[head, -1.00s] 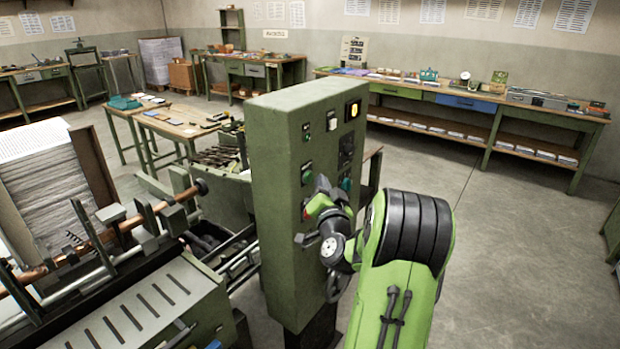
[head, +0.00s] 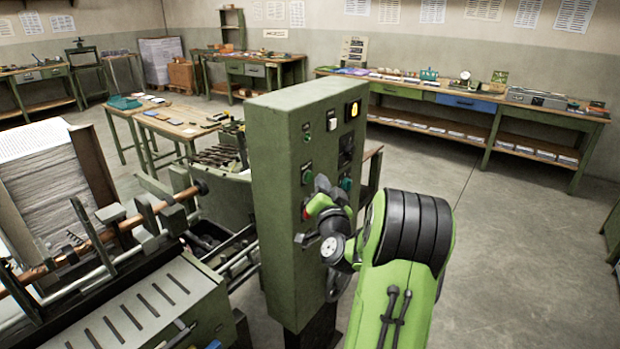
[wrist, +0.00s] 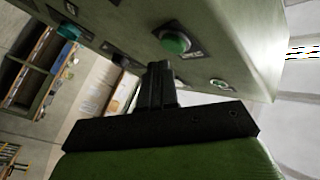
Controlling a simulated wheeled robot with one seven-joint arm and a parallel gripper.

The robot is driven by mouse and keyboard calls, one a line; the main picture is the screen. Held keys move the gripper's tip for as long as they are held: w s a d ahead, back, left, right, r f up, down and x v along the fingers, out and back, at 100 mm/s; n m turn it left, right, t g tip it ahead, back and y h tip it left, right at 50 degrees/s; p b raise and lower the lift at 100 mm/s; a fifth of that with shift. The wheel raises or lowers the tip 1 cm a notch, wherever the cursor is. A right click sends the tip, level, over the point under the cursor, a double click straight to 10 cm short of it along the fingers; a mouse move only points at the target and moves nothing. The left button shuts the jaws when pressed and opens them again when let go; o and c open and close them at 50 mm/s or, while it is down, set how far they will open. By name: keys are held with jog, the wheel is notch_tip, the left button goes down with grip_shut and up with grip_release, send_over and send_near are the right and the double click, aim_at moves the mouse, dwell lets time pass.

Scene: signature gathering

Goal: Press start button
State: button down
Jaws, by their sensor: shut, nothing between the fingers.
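A tall green control cabinet (head: 275,205) stands in the middle of the head view. A round green button (head: 307,173) sits on its front face, beside a small label. The same green button shows large in the wrist view (wrist: 175,42). My gripper (wrist: 160,66) is shut and empty, with its dark fingertips just below the green button in the wrist picture. I cannot tell whether they touch the panel. In the head view my arm's wrist hides most of the gripper in front of the panel.
A teal button (wrist: 68,30) and a small green indicator (wrist: 218,84) flank the green button. A yellow-lit switch (head: 353,109) is higher up. A machine with a paper stack (head: 45,180) stands left. Floor (head: 520,240) to the right is clear.

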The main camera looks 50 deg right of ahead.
dwell(0.4)
jog(key=shift+w+p, duration=0.3)
jog(key=shift+w, duration=0.15)
jog(key=shift+w+a+p, duration=0.1)
jog(key=shift+w+p, duration=0.3)
jog(key=shift+w, duration=0.05)
dwell(0.4)
dwell(0.4)
jog(key=shift+s+b, duration=0.85)
jog(key=shift+b, duration=0.2)
